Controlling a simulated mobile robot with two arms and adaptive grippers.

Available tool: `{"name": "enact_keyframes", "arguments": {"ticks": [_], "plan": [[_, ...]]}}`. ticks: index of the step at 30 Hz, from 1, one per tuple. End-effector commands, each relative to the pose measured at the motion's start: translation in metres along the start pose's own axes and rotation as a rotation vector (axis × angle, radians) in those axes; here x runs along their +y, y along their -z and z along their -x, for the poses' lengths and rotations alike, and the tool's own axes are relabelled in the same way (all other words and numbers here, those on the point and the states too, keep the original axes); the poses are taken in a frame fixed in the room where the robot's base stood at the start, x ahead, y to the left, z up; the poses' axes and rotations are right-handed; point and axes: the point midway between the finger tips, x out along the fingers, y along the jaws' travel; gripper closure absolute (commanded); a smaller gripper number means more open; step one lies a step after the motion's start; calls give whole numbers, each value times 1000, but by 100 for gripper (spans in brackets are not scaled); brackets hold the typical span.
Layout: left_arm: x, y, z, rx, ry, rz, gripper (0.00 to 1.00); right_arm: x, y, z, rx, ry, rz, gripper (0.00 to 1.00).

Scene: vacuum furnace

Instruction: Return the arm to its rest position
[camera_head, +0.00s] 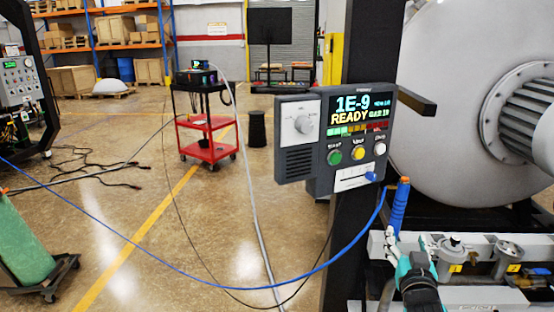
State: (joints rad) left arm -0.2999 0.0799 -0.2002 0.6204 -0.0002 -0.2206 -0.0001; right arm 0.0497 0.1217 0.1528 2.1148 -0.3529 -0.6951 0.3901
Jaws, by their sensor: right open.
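My right gripper (391,245), teal and dark with pale fingers, is at the bottom right with its arm coming up from the bottom edge. It is open. Just above it stands a blue handheld probe (399,208) with an orange tip, joined to a blue cable (310,272). The gripper is close below the probe; I cannot tell whether they touch. A grey control panel (295,160) on a black post is up and to the left of the gripper. Its screen reads 1E-9 READY. My left gripper is not in view.
A large grey furnace chamber (440,90) fills the right, with a metal rail with valves (480,247) below it. The blue cable hangs in a long loop across the left. A red cart (207,135) and a green cylinder (22,245) stand on the open floor.

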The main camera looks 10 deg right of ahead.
Motion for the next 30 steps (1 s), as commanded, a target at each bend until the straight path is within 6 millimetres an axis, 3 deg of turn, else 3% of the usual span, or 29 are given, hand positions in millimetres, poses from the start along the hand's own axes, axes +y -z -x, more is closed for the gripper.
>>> {"name": "enact_keyframes", "arguments": {"ticks": [5,9,12,18,27,28,30], "plan": [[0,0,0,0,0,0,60,-15,-73,45,-243,50,67,42],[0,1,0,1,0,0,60,-30,-148,116,-536,135,157,42],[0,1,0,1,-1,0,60,-36,-184,165,-704,199,213,42],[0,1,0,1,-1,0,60,-42,-222,240,-932,305,288,42],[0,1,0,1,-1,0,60,-43,-246,330,-1180,447,370,42],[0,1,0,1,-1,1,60,-43,-248,340,-1204,462,379,42],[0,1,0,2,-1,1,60,-46,-268,331,-1208,457,381,42]]}}
